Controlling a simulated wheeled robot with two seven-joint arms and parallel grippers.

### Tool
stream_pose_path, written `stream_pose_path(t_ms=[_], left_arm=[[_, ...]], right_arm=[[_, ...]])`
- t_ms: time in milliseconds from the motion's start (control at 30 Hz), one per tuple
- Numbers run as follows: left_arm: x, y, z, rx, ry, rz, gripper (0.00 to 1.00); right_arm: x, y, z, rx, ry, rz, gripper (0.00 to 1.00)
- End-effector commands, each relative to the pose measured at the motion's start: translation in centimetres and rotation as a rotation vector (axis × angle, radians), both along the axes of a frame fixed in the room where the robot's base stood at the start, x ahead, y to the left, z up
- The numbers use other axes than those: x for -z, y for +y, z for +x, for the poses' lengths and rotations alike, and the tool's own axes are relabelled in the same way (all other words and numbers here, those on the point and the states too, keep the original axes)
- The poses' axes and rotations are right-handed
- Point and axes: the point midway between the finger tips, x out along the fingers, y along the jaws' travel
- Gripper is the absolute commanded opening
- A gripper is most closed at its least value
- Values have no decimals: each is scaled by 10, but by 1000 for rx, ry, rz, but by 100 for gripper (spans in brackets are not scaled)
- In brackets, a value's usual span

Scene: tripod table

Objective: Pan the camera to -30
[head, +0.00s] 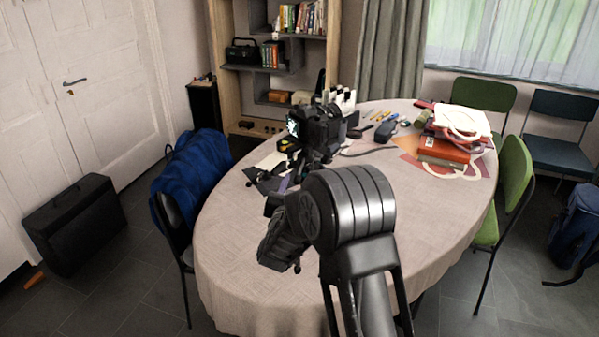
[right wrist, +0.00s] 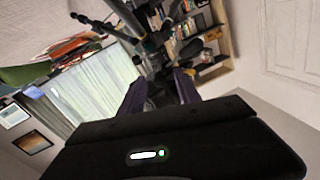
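The black camera (head: 318,130) stands on a tripod on the oval table (head: 235,265), its small lit screen on the left side. My right gripper (head: 281,190) is just below and to the left of the camera, partly hidden by my own arm. In the right wrist view, the right gripper's purple fingers (right wrist: 160,82) stand apart. Dark parts of the tripod (right wrist: 152,50) show beyond and between them, with a thin bar reaching to the upper left. I cannot tell whether the fingers touch it. My left gripper is not in view.
Red books and papers (head: 445,148) lie at the table's right end; pens and small items lie behind the camera. A chair with a blue jacket (head: 195,170) stands left, green chairs (head: 515,185) right. The table's front is clear.

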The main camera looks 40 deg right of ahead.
Motion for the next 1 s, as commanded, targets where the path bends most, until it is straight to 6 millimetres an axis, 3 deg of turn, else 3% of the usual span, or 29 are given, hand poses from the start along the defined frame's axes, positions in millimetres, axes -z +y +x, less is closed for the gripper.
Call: stream_pose_path(t_ms=[333,700,1000], left_arm=[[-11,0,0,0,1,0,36],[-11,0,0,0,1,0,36],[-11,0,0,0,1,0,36]], right_arm=[[-1,-36,35,0,0,-1,40],[0,-41,40,0,1,0,40],[0,-41,40,0,1,1,15]])
